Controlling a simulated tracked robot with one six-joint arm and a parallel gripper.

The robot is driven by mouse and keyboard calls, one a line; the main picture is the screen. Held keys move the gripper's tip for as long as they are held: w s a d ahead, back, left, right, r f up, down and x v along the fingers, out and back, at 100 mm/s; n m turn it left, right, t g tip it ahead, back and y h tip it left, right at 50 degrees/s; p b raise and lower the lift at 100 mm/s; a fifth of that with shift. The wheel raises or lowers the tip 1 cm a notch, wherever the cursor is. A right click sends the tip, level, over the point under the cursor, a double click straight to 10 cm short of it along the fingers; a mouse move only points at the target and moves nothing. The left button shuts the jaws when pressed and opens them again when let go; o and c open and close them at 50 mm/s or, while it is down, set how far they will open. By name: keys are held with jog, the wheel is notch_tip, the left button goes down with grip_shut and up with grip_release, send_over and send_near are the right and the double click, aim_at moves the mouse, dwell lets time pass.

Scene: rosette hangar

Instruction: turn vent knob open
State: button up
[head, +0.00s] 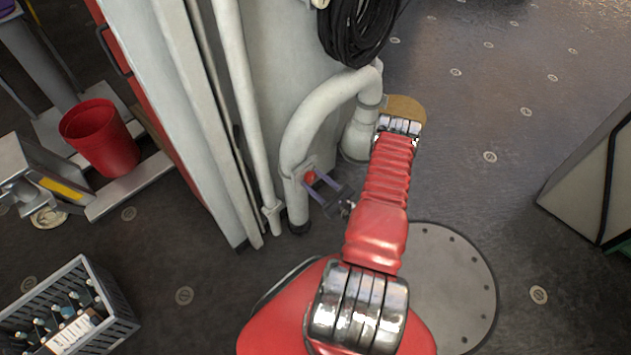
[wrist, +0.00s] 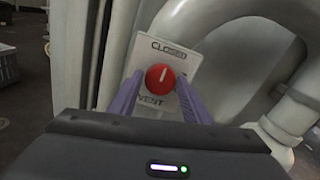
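The red vent knob (wrist: 160,78) sits on a pale plate (wrist: 181,56) with "CLOSED" above it and "VENT" below. Its white mark points up toward the word "CLOSED". In the head view the knob (head: 310,177) is a small red spot on the bent white pipe. My gripper (wrist: 157,88) is open, with one purple finger on each side of the knob. The fingers look apart from it, though the exact depth is hard to tell. In the head view my gripper (head: 318,183) reaches the knob from the lower right.
The white pipe (head: 301,128) curves beside a pale column (head: 270,90). Black cable (head: 355,30) hangs above. A red bucket (head: 100,138) stands at the left, and a grey crate of bottles (head: 118,318) at the lower left. Open floor (head: 480,190) lies to the right.

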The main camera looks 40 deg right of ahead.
jog(key=c, duration=0.6)
jog(key=shift+d, duration=0.2)
jog(key=shift+c, duration=0.4)
jog(key=shift+a, duration=0.15)
